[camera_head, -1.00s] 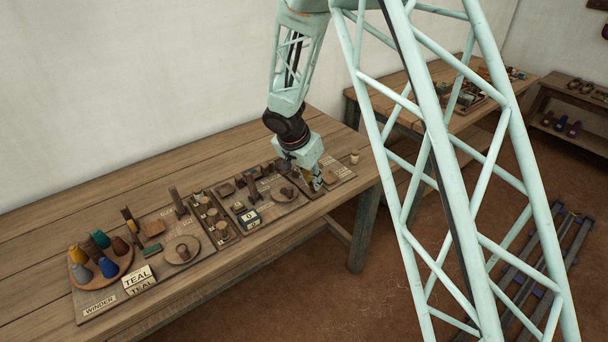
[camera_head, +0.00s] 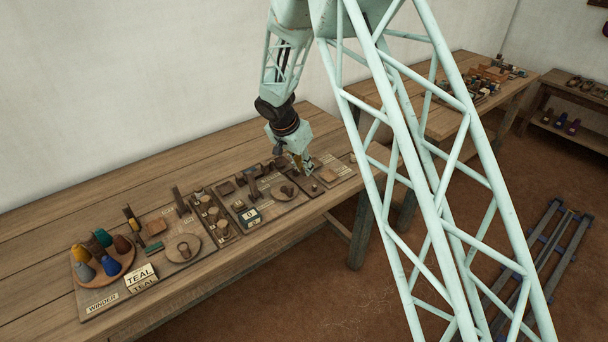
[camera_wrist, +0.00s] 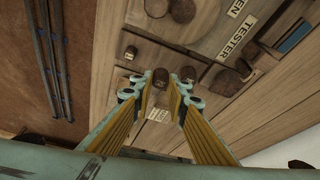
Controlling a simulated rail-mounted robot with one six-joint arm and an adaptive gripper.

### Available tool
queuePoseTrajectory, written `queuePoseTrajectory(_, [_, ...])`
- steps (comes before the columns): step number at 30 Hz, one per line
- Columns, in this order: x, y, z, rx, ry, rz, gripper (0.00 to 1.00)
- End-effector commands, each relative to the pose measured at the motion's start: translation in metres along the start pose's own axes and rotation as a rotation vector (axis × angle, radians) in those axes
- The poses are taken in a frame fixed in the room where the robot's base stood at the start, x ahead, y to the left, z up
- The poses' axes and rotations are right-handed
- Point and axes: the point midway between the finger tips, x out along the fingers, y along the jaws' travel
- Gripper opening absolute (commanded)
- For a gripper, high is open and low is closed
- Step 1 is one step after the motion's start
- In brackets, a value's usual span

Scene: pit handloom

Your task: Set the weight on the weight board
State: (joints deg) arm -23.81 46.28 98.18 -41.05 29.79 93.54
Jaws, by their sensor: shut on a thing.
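My gripper (camera_head: 303,170) is low over the right part of the bench. In the wrist view its two yellow-lined fingers (camera_wrist: 161,80) are closed around a small dark brown cylinder, which I take as the weight (camera_wrist: 160,77). The head view does not show the held weight clearly. The board at the right end of the bench (camera_head: 345,178), likely the weight board, carries a small brown block (camera_head: 328,175). My gripper is at its left edge, beside the tester board. I cannot tell whether the weight touches anything below.
The tester board, with its label (camera_wrist: 229,38), lies next to the gripper and bears a round brown piece (camera_head: 287,190). Another dark cylinder (camera_wrist: 188,75) stands close beside the right finger. Farther left are a TEAL sign (camera_head: 140,273) and coloured cones (camera_head: 104,238).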

Motion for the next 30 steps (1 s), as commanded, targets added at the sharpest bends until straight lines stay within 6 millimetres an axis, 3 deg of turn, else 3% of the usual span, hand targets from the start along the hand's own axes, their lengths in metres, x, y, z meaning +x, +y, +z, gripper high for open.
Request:
queuePoseTrajectory(15, [0.032,0.0,0.013,0.0,0.0,0.0,0.03])
queuePoseTrajectory(30, [0.034,0.0,0.014,0.0,0.0,0.0,0.03])
